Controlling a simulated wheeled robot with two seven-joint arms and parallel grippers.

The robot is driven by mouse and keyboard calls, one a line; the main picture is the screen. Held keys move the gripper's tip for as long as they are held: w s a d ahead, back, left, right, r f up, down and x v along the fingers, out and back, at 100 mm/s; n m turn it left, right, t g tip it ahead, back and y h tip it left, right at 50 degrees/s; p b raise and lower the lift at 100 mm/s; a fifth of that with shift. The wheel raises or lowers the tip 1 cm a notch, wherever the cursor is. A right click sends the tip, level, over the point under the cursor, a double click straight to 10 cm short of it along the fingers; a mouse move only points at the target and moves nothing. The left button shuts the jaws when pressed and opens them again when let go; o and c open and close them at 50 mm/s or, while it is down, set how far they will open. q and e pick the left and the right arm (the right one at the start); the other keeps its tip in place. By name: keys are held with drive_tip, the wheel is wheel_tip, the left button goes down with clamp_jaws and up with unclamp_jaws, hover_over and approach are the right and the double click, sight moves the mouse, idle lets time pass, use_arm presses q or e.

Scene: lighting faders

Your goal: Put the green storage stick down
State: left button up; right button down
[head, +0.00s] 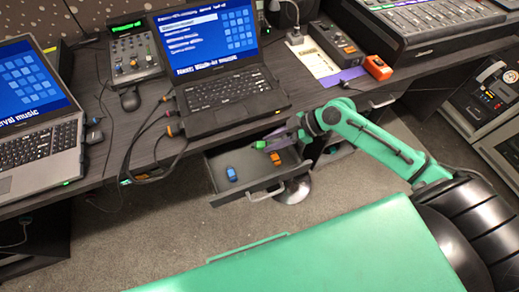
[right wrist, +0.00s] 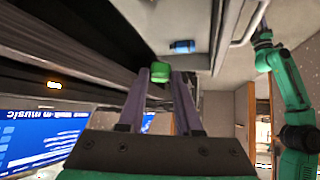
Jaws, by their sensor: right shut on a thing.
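The green storage stick (head: 260,145) shows as a small bright green tip at the end of my right gripper (head: 268,144), over the back of the open drawer (head: 263,192). In the right wrist view the green stick (right wrist: 160,71) sits at the fingertips of my right gripper (right wrist: 160,80), which is shut on it. Part of the stick is hidden between the fingers. It looks held above the drawer floor, but the exact height cannot be told.
The desk edge runs above the drawer. A laptop (head: 225,88) and cables (head: 150,150) are left of the gripper. The drawer's middle is clear.

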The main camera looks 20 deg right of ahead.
wheel_tip(320, 180, down, 8)
drive_tip(key=shift+r+b, duration=0.1)
drive_tip(key=shift+b, duration=0.25)
drive_tip(key=shift+w+f, duration=0.15)
drive_tip(key=shift+f, duration=0.15)
drive_tip(key=w, duration=0.4)
drive_tip(key=shift+a+r, duration=0.15)
drive_tip(key=shift+r, duration=0.05)
drive_tip(key=shift+f, duration=0.75)
drive_tip(key=shift+s, duration=0.1)
drive_tip(key=shift+f, duration=0.2)
drive_tip(key=c, duration=0.6)
unclamp_jaws()
drive_tip(key=shift+r, duration=0.1)
